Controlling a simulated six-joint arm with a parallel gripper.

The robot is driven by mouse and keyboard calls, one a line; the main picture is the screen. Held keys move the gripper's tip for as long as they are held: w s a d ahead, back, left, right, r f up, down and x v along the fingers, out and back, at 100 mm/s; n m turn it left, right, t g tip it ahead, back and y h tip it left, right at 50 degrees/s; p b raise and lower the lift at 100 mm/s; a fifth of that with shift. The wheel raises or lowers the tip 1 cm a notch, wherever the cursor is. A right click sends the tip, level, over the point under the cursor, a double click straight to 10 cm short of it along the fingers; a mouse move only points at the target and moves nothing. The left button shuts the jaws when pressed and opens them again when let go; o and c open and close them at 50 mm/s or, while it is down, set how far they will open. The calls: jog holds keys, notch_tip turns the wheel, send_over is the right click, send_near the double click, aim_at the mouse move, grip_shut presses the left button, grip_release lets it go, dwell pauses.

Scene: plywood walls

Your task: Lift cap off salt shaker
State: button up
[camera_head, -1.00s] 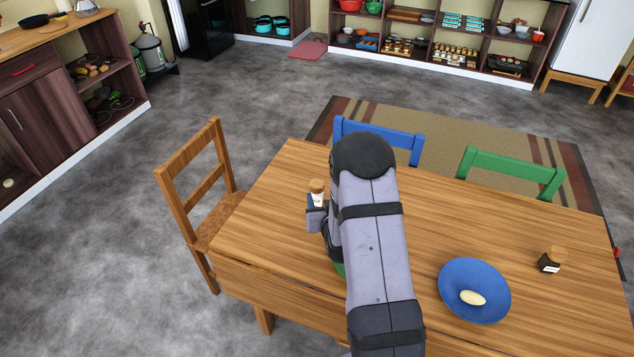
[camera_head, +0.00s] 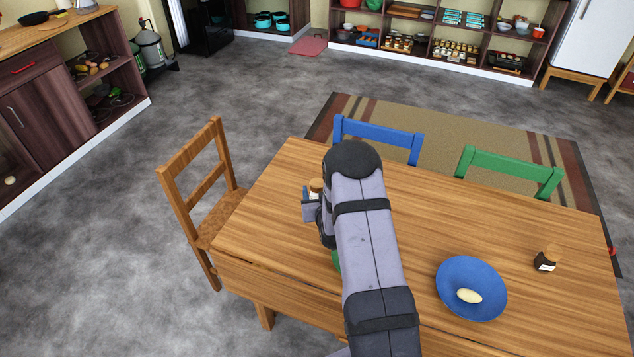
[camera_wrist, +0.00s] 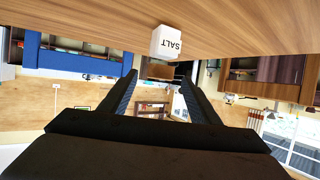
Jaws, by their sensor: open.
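The salt shaker stands on the wooden table (camera_head: 460,225). In the head view its brown cap (camera_head: 316,185) and a bit of its pale body show just beyond my gripper; the rest is hidden. In the wrist view, which is upside down, the white shaker body (camera_wrist: 165,42) carries the word SALT, and its wooden cap (camera_wrist: 158,69) points down the picture. My gripper (camera_wrist: 158,79) is open and empty. Its two dark fingers reach toward the cap, one on each side in the picture. I cannot tell whether they reach around it.
A blue plate (camera_head: 471,308) with a pale oval item (camera_head: 469,296) and a dark jar with a brown lid (camera_head: 546,260) stand to the right. A green object (camera_head: 336,260) is mostly hidden by my arm. Chairs surround the table; its right middle is clear.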

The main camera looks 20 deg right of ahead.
jog(key=shift+x, duration=1.25)
jog(key=c, duration=1.1)
jog(key=shift+o, duration=0.2)
jog(key=shift+r, duration=0.25)
notch_tip(320, 180, up, 10)
jog(key=b, duration=0.2)
jog(key=shift+f, duration=0.25)
